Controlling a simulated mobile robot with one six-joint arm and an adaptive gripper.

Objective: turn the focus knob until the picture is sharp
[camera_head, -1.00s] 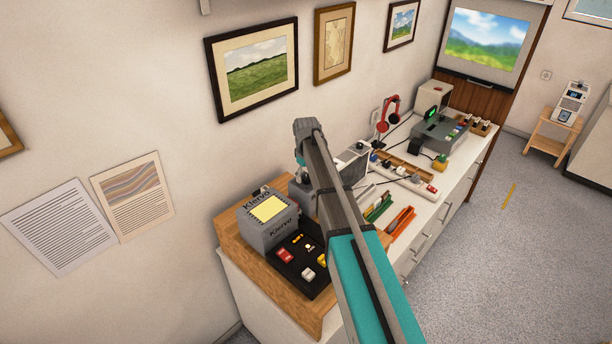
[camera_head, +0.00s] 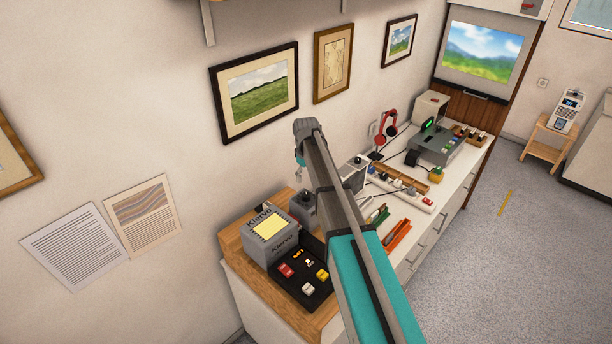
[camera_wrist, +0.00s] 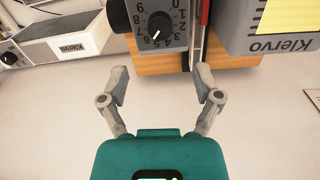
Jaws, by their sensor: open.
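A picture of green hills and blue sky (camera_head: 483,50) on the screen at the back right looks blurred. In the wrist view, a black round knob (camera_wrist: 156,26) sits on a grey box with a dial of numbers, seen upside down. Its white pointer is near the 5 and 6. The grey box (camera_head: 303,210) also shows in the head view, partly behind my arm. My gripper (camera_wrist: 161,82) is open and empty, its fingers apart from the knob, which lies ahead of the gap. In the head view my gripper is mostly hidden behind my arm.
Left of the knob box is a grey Klervo box (camera_head: 270,236) with a yellow top, beside a black tray (camera_head: 303,292) of small parts. Further along the counter are a power strip (camera_head: 418,197), red headphones (camera_head: 388,128) and a grey device (camera_head: 434,144). Framed prints hang above.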

